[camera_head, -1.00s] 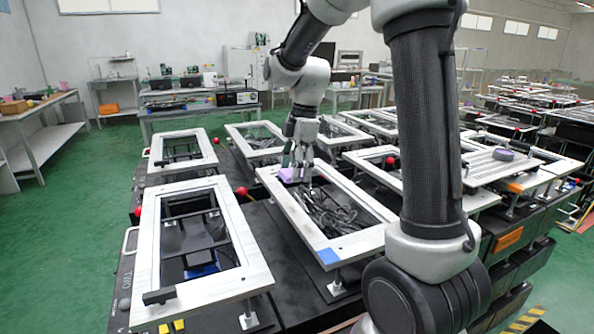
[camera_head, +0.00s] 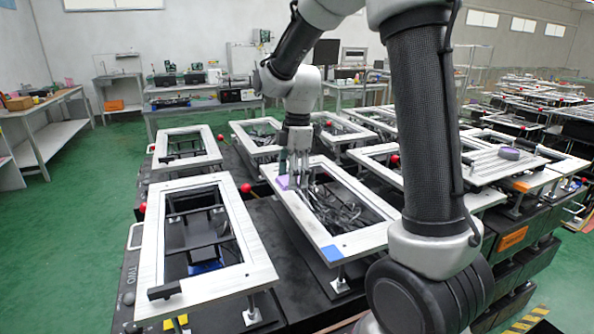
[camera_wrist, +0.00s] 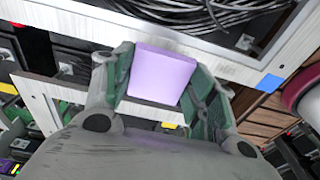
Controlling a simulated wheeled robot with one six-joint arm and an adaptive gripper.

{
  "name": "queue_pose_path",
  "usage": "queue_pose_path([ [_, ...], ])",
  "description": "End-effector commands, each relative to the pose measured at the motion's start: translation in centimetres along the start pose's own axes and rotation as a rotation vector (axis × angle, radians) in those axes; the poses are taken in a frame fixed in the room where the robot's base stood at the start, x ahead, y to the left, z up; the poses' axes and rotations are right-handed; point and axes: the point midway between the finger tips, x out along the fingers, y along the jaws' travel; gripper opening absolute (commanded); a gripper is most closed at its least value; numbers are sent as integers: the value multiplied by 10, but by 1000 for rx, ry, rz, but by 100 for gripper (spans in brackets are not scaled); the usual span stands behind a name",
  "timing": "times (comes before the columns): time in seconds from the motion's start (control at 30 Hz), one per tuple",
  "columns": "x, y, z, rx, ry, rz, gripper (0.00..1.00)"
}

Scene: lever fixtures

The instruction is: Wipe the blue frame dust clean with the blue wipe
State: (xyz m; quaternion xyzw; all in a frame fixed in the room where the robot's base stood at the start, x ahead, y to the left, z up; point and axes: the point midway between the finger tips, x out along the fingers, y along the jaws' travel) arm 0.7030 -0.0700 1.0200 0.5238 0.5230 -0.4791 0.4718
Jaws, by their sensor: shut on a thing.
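The wipe is a lavender block (camera_wrist: 163,74), not clearly blue. My gripper (camera_wrist: 160,85) is shut on it, with a green-padded finger on each side. In the head view my gripper (camera_head: 293,175) points down at the far left part of a pale metal frame (camera_head: 305,222), and a little of the block (camera_head: 282,182) shows. The block is over or on the frame's left bar; I cannot tell if it touches. A blue patch (camera_head: 332,251) marks the frame's near corner, also seen in the wrist view (camera_wrist: 270,82). I cannot make out dust.
Black cables (camera_head: 340,207) fill the frame's opening. Another pale frame (camera_head: 150,245) with a black handle stands at the left, with red balls (camera_head: 245,188) nearby. A purple round thing (camera_head: 508,153) lies on frames at the right. Green floor is free at the left.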

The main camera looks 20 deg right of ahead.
Motion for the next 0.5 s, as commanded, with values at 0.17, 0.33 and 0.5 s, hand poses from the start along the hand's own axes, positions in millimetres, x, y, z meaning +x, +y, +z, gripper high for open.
queue_pose_path([
  [0.17, 2, 0, -2, 1, -5, 1, 22],
  [0.33, 2, 0, -2, 0, -9, 1, 22],
  [0.5, 0, 0, -4, -6, -125, -1, 22],
])
